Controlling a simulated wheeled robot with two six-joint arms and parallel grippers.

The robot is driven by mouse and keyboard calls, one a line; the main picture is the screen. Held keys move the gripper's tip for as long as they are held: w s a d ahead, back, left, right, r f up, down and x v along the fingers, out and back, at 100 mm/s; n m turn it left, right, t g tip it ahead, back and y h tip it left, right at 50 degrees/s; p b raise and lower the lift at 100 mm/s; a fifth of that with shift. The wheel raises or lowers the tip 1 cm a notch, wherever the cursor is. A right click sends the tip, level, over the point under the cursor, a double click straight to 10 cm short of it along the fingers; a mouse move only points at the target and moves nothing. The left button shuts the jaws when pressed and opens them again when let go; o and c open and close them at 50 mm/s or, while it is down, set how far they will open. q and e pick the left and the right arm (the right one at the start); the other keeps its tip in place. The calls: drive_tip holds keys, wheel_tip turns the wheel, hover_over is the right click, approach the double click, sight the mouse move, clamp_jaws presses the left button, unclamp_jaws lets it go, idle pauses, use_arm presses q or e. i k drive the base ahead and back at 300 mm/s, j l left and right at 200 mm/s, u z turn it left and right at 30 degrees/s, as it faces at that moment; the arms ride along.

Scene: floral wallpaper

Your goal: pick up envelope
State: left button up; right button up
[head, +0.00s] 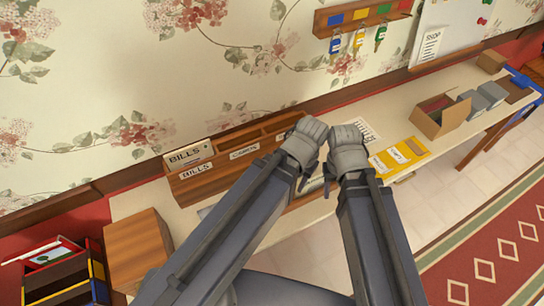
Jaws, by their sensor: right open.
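Yellow envelope-like items (401,155) and a printed sheet (366,130) lie to the right. An open cardboard box (440,117) and grey containers (488,93) stand farther right. A wooden box (138,250) is at the left end. Keys (358,42) hang above.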

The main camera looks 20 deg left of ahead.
sight(316, 182)
drive_tip(key=k+l+z, duration=0.2)
drive_tip(key=z, duration=0.2)
drive_tip(key=k+l+z, duration=0.3)
drive_tip(key=z, duration=0.15)
